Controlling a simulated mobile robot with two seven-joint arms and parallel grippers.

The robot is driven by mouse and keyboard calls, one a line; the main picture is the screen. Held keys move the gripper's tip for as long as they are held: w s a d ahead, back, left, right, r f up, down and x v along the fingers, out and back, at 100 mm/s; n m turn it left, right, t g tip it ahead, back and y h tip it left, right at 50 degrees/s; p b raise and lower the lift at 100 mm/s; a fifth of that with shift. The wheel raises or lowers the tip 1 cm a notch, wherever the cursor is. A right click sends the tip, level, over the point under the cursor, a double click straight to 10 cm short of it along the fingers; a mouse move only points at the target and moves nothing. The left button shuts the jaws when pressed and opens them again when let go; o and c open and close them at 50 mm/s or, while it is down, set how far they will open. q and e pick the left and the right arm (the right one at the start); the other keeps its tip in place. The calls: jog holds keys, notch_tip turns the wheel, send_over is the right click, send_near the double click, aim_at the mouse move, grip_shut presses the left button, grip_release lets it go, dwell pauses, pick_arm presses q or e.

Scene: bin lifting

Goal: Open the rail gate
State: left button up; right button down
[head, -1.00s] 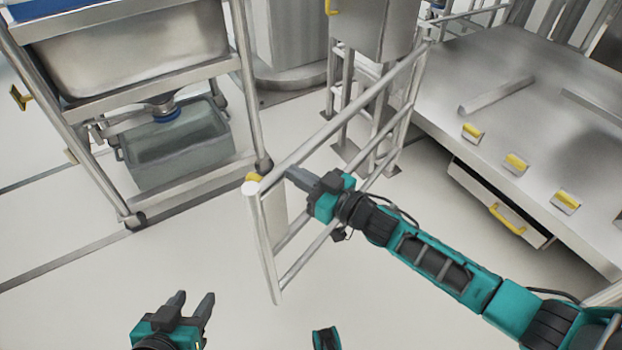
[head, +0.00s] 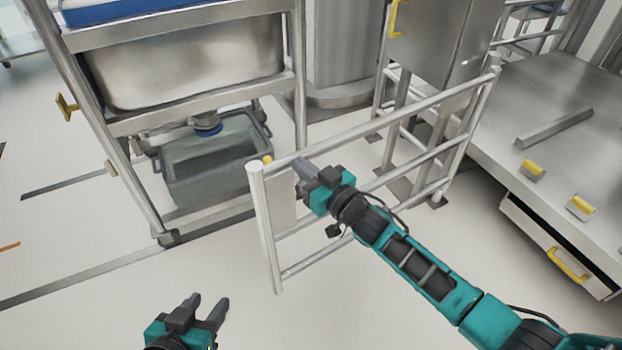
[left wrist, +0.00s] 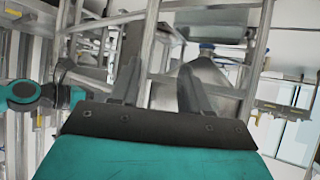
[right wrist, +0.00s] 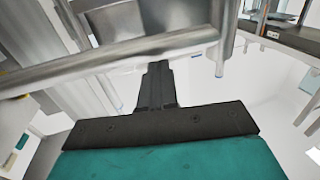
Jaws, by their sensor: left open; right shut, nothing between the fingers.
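The rail gate (head: 385,118) is a silver tubular frame with several bars. It runs from a post by the metal cabinet at right to its free end post (head: 265,230) at left. A small yellow piece (head: 267,160) sits at the top of that end, above a grey plate (head: 283,200). My right gripper (head: 303,168) is shut and empty, at the gate's top bar near the free end; contact is unclear. In the right wrist view its closed fingers (right wrist: 157,85) lie under a metal bar (right wrist: 120,52). My left gripper (head: 208,308) is open and empty, low in front; it also shows in the left wrist view (left wrist: 158,82).
A steel sink trolley (head: 200,112) with a grey tub (head: 215,160) beneath stands behind the gate's free end. A steel bench (head: 545,120) with yellow-handled parts and a drawer (head: 560,245) is at right. The floor at front left is clear.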

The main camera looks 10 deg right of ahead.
aim_at(287, 151)
jog(key=shift+m+t+h, duration=0.3)
jog(key=shift+m+h, duration=0.1)
jog(key=shift+h, duration=0.1)
jog(key=b+x, duration=0.1)
jog(key=x, duration=0.3)
jog(key=shift+w+a+f+b, duration=0.1)
jog(key=shift+w+b, duration=0.25)
jog(key=shift+b+x, duration=0.3)
jog(key=shift+x, duration=0.55)
